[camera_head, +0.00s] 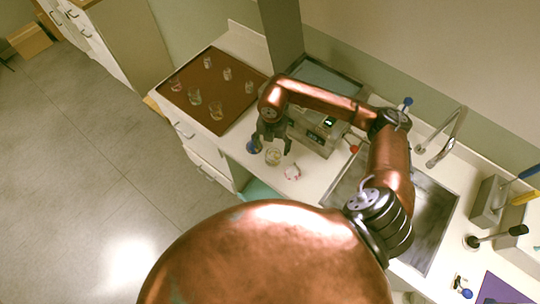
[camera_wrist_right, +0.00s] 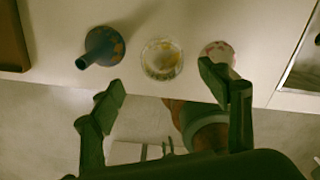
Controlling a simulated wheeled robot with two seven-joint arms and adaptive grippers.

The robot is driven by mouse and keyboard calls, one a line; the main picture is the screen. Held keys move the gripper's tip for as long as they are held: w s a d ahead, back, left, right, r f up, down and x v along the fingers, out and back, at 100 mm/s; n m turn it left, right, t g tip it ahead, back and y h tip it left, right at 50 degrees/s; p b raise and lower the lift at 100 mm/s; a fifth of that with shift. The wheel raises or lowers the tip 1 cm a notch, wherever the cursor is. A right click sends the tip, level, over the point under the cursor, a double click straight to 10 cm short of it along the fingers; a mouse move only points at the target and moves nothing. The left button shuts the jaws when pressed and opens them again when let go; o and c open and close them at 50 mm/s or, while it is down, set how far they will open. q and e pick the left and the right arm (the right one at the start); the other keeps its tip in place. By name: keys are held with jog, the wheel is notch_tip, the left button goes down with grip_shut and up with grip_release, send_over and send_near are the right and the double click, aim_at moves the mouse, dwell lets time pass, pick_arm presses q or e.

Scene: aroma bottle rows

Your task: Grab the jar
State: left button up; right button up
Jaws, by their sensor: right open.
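A small clear glass jar (camera_head: 273,157) with something yellowish inside stands on the white counter. In the right wrist view the jar (camera_wrist_right: 162,59) lies ahead of the gap between my fingers. My right gripper (camera_head: 272,147) is open and empty, reaching in over the counter at the jar; its fingers (camera_wrist_right: 168,88) are spread in the right wrist view. I cannot tell how high the fingertips are above the counter. My left gripper is in neither view.
A blue-necked bottle (camera_wrist_right: 101,48) and a round pinkish-white item (camera_wrist_right: 219,50) flank the jar closely. A reddish-brown tray (camera_head: 231,114) with several glasses is at left. A grey box-shaped device (camera_head: 318,134) stands behind, and a sink (camera_head: 433,212) is at right. The counter's front edge is near.

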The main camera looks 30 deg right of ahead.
aim_at(273, 156)
jog(key=shift+f, duration=0.85)
jog(key=shift+s+d+f+p, duration=0.15)
jog(key=shift+f+p, duration=0.3)
jog(key=shift+f, duration=0.55)
notch_tip(273, 156, down, 4)
jog(key=shift+d+f+p, duration=0.1)
jog(key=shift+d+p, duration=0.05)
jog(key=shift+p, duration=0.2)
jog(key=c, duration=1.3)
